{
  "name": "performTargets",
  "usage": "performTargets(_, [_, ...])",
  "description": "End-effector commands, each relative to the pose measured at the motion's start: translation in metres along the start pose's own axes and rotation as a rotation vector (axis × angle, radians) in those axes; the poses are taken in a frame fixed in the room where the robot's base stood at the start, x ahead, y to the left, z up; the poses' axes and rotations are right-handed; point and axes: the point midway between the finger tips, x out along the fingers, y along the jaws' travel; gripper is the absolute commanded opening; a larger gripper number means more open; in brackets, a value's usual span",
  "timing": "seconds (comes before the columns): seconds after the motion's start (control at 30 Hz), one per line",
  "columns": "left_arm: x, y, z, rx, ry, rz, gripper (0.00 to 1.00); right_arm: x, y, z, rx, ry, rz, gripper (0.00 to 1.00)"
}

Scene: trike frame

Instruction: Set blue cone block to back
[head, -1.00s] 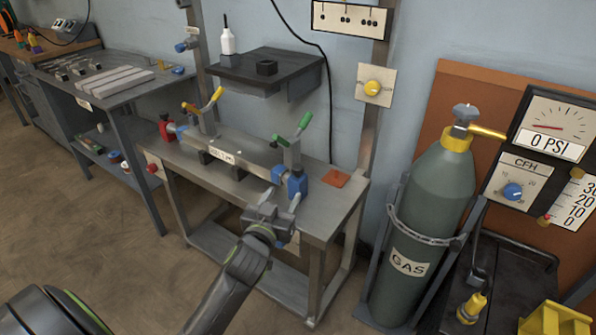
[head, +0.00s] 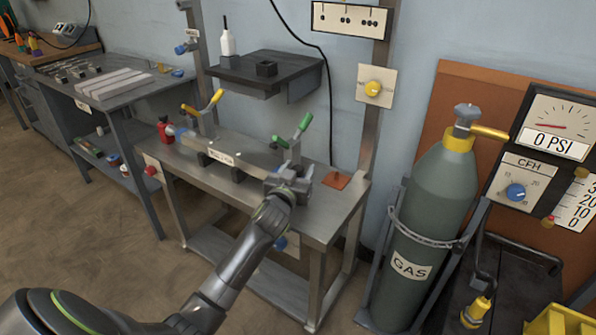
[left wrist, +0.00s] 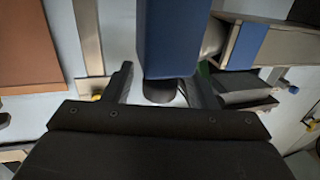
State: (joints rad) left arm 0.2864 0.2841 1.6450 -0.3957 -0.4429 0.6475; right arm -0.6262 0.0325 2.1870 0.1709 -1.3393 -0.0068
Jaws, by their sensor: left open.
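My left gripper (head: 292,178) is open at the right end of the fixture on the metal bench, and it hides the blue cone block there in the head view. In the left wrist view a big blue block (left wrist: 172,38) stands between the open fingers of this gripper (left wrist: 163,85); whether they touch it I cannot tell. A dark round end shows just below the block. The grey tube (head: 232,153) lies along the fixture towards the red block (head: 164,132) at the left end. My right gripper is not in view.
A green-handled clamp (head: 298,130) stands close behind my gripper, and a yellow-handled clamp (head: 209,106) is further left. An orange plate (head: 337,181) lies on the bench to the right. A gas cylinder (head: 430,205) stands right of the bench. The bench's front strip is clear.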

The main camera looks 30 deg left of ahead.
Motion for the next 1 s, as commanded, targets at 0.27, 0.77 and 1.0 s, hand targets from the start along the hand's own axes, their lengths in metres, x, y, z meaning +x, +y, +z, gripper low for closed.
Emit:
performTargets(0.27, [0.000, 0.000, 0.000, 0.000, 0.000, 0.000, 0.27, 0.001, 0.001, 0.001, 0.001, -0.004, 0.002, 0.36])
performTargets(0.77, [-0.004, 0.016, 0.001, -0.005, 0.001, 0.002, 0.00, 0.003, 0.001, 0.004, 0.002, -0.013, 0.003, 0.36])
performTargets(1.0, [-0.010, 0.037, 0.001, -0.003, 0.000, 0.000, 0.00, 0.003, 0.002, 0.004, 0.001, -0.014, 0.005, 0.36])
